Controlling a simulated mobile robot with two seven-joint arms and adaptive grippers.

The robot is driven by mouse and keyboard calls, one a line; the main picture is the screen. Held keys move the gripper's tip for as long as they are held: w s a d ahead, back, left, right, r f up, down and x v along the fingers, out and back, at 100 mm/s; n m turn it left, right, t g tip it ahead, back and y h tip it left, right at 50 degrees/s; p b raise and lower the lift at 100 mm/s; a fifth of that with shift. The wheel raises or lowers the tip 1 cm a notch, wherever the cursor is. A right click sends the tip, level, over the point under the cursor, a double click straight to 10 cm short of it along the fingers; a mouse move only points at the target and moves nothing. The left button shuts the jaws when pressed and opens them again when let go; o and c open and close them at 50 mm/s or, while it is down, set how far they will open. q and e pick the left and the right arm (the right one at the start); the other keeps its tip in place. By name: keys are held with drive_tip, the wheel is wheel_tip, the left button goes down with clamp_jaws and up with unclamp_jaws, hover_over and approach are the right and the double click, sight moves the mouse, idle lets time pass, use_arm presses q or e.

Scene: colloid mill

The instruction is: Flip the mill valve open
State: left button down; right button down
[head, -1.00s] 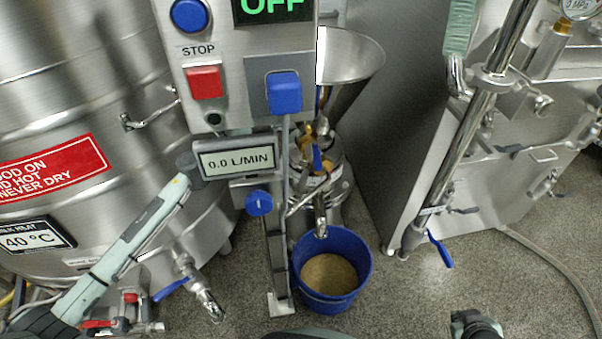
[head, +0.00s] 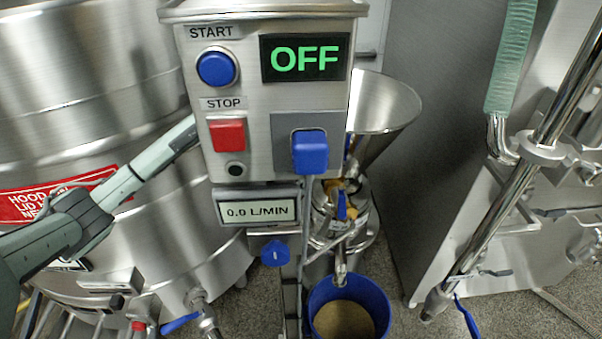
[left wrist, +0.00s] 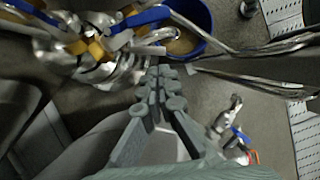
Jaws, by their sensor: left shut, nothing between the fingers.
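The mill (head: 330,225) stands behind the control panel, under a steel funnel (head: 385,115). Its valve shows a small blue handle (head: 341,206) beside brass fittings. In the left wrist view a blue lever (left wrist: 142,17) and brass fittings (left wrist: 78,46) are at the top left. My left arm enters from the left in the head view and passes behind the panel, which hides the gripper there. In the left wrist view my left gripper (left wrist: 160,76) is shut and empty, its fingertips below the blue lever and apart from it in the picture. My right gripper is not in view.
The control panel (head: 260,170) reads OFF and 0.0 L/MIN and hides part of the mill. A blue bucket (head: 378,292) with tan contents is under the spout. A steel tank (head: 75,150) stands left, a steel cabinet (head: 450,190) right. Hoses and pipes show at the right.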

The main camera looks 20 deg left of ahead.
sight(342, 207)
use_arm(q)
drive_tip(key=w+d+f, duration=0.1)
drive_tip(key=d+f, duration=0.4)
drive_tip(key=d, duration=0.1)
drive_tip(key=shift+w, duration=0.15)
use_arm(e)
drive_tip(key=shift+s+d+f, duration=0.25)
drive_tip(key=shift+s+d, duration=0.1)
